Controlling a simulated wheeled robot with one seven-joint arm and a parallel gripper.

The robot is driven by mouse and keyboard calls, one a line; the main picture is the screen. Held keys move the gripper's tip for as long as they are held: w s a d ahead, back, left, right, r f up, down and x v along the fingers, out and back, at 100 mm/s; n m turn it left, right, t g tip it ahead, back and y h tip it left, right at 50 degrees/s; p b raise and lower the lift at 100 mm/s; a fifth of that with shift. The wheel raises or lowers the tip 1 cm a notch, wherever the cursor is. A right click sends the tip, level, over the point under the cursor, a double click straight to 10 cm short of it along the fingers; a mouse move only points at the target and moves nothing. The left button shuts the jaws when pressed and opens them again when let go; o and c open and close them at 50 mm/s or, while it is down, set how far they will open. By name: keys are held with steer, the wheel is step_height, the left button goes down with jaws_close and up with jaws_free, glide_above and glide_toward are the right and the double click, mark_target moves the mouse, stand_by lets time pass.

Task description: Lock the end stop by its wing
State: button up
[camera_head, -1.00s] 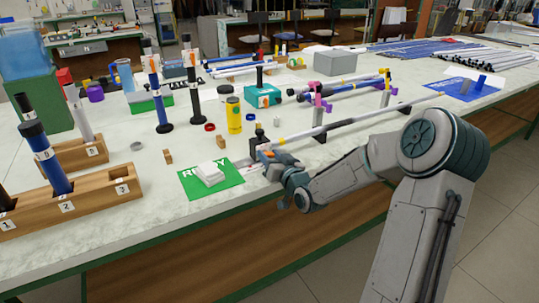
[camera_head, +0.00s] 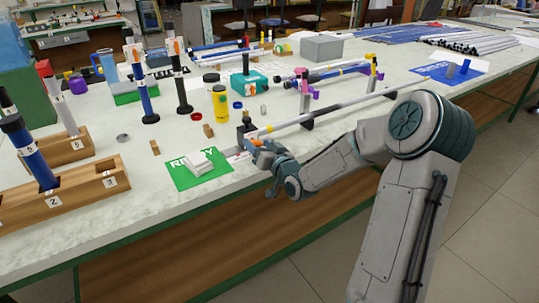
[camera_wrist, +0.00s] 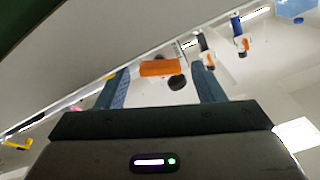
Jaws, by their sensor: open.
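The end stop (camera_head: 246,129) is a dark block at the near end of a long pale rod (camera_head: 340,108), close to the table's front edge. Its orange wing (camera_wrist: 160,68) shows in the wrist view between my two blue fingers. My gripper (camera_wrist: 160,77) is open, with a finger on each side of the wing and gaps visible. In the head view my gripper (camera_head: 259,148) is at the end stop, and its fingers partly hide the wing. A dark round part (camera_wrist: 177,83) shows beside the wing in the wrist view.
A green mat (camera_head: 212,179) with white blocks lies left of my gripper. A yellow bottle (camera_head: 220,104) and a small wooden block (camera_head: 208,131) stand behind. Dark supports (camera_head: 307,110) hold the rod. A numbered wooden rack (camera_head: 85,190) stands at left.

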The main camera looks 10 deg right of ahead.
steer(key=v, duration=1.3)
steer(key=shift+p, duration=0.45)
